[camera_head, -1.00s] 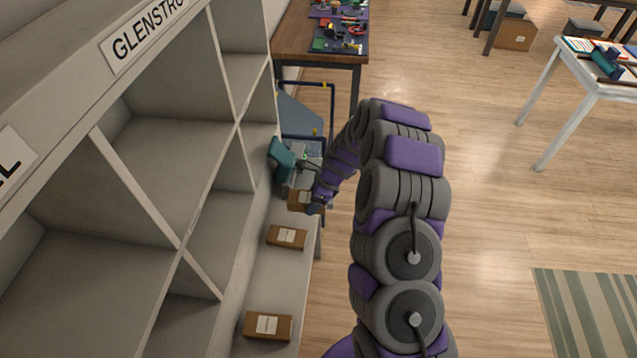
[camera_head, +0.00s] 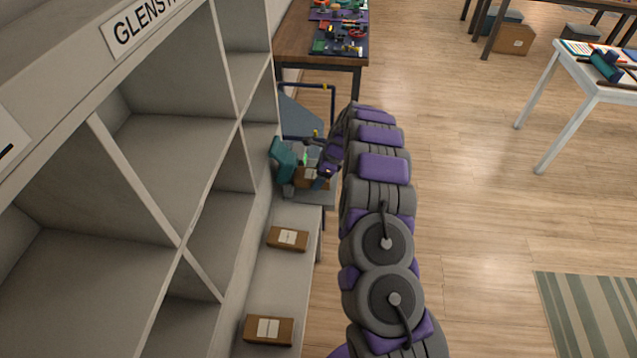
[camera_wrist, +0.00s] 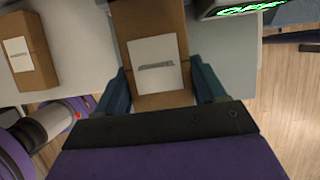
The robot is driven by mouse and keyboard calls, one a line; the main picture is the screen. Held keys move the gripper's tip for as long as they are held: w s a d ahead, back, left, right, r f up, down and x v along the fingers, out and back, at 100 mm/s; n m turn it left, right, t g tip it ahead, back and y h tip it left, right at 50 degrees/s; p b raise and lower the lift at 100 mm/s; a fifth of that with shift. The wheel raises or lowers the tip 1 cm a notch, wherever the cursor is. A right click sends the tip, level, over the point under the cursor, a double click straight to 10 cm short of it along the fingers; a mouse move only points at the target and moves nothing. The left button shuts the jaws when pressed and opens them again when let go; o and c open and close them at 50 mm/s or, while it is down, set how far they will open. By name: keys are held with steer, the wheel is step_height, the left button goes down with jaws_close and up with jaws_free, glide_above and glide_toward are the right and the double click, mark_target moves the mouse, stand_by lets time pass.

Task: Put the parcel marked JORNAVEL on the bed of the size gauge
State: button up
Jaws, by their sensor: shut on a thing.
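My gripper (camera_wrist: 163,88) is shut on a brown parcel (camera_wrist: 148,22), with one teal finger on each side. The parcel has a white label whose small print is too blurred to read for sure. In the head view my gripper (camera_head: 324,170) holds the parcel (camera_head: 311,179) at the size gauge. The gauge is a grey device with a teal part (camera_head: 282,160) and a grey bed (camera_head: 318,198). Its green display (camera_wrist: 250,10) shows at the top of the wrist view. The parcel is over the bed; I cannot tell whether it touches it.
Two other labelled brown parcels lie on the pale ledge, one nearer the gauge (camera_head: 287,238) and one nearer me (camera_head: 268,330). Grey shelving (camera_head: 150,190) rises along the left. A wooden table with tools (camera_head: 290,48) stands beyond. The wood floor (camera_head: 470,200) to the right is open.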

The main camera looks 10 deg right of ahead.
step_height(320, 180, down, 3)
steer(key=shift+a+f+b, duration=0.1)
steer(key=shift+f+b, duration=0.1)
steer(key=shift+b, duration=0.35)
steer(key=shift+r, duration=0.1)
steer(key=o, duration=1)
steer(key=shift+o, duration=0.2)
steer(key=p+v, duration=0.2)
steer(key=v, duration=1)
